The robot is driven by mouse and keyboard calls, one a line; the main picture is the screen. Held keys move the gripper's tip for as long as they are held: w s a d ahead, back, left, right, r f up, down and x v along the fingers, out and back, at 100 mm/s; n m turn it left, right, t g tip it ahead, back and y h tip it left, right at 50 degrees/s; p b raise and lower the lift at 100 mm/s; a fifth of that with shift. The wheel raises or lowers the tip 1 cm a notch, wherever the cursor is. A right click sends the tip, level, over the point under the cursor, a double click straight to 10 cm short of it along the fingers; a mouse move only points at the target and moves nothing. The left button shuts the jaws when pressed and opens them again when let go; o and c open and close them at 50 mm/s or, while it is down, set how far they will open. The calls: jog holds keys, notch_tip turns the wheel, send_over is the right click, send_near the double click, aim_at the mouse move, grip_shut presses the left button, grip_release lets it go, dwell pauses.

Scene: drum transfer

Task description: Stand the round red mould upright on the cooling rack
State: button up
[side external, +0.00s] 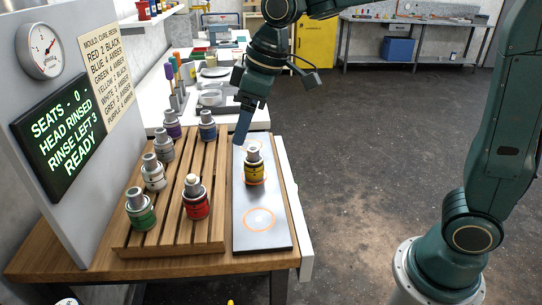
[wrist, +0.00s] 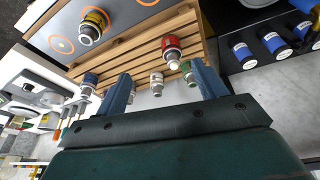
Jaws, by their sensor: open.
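The round red mould (side external: 196,204) stands upright near the front right of the slatted wooden cooling rack (side external: 172,236), its pale cap on top. It also shows in the wrist view (wrist: 173,48), above the gap between the fingers. My gripper (side external: 241,128) is over the back of the metal plate, behind and to the right of the red mould and apart from it. In the wrist view my gripper (wrist: 163,82) has its two blue fingers spread wide, with nothing held between them. In the side view the fingers overlap.
A yellow mould (side external: 253,168) stands on the metal plate (side external: 277,231), with an empty orange ring in front. Green (side external: 140,212), white (side external: 153,173), grey, purple and blue (side external: 207,127) moulds share the rack. A panel (side external: 55,140) with a gauge borders the left.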

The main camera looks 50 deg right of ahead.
jog(key=s+d+m+t+h, duration=0.1)
jog(key=s+d+m, duration=0.2)
jog(key=s, duration=0.8)
jog(key=s+d+f+m+t, duration=0.1)
jog(key=s+d+m, duration=0.2)
jog(key=s+d, duration=0.4)
jog(key=s, duration=0.4)
jog(key=shift+m+h, duration=0.3)
jog(key=shift+h, duration=0.1)
jog(key=shift+w, duration=0.1)
